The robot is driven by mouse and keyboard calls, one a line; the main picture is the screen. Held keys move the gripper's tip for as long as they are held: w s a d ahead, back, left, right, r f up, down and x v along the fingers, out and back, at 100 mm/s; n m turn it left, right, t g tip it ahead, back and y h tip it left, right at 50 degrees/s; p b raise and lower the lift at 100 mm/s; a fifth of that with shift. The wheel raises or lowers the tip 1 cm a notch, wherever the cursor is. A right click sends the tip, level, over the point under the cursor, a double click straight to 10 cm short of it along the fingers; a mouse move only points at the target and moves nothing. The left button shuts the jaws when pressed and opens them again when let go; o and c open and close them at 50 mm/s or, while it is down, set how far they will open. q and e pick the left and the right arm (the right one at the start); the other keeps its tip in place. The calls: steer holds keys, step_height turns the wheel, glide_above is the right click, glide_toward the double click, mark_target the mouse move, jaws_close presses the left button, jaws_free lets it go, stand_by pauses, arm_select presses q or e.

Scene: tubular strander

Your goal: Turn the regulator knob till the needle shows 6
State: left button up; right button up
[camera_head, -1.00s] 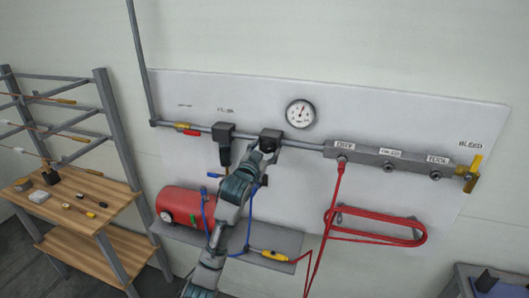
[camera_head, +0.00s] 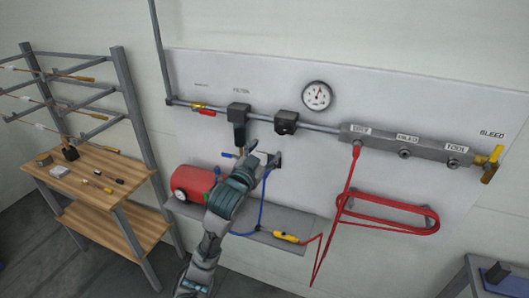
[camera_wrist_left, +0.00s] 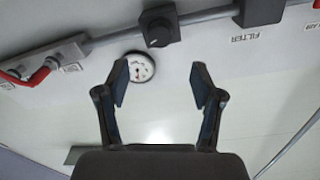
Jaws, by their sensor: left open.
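The regulator (camera_head: 286,122) is a black block on the grey pipe, and its dark knob (camera_wrist_left: 158,27) shows in the left wrist view. The round white gauge (camera_head: 317,95) is above and right of it in the head view. The gauge also shows in the left wrist view (camera_wrist_left: 140,67), partly behind a finger. Its needle is too small to read surely. My left gripper (camera_head: 268,158) is open and empty, below the regulator and apart from it. In the left wrist view its fingers (camera_wrist_left: 160,82) are spread with nothing between them. My right gripper is not in view.
The filter (camera_head: 238,113) hangs left of the regulator. A manifold (camera_head: 405,145) with a red hose is at the right, ending in a yellow bleed valve (camera_head: 489,164). A red tank (camera_head: 193,183) sits on a shelf below. A wooden rack (camera_head: 95,185) stands left.

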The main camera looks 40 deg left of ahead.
arm_select(q)
steer(key=n+p, duration=0.5)
steer(key=p, duration=0.3)
glide_toward(280, 130)
steer(key=w, duration=0.3)
steer(key=w+a+p, duration=0.1)
steer(key=w, duration=0.2)
steer(key=w+p, duration=0.1)
steer(key=w, duration=0.2)
steer(key=shift+a, duration=0.3)
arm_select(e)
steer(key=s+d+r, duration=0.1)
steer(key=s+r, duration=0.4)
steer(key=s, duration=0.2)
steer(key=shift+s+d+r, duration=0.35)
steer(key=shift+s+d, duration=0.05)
arm_select(q)
steer(key=c, duration=1.1)
steer(key=shift+r+p, duration=0.15)
steer(key=shift+p, duration=0.75)
steer(key=shift+c, duration=0.2)
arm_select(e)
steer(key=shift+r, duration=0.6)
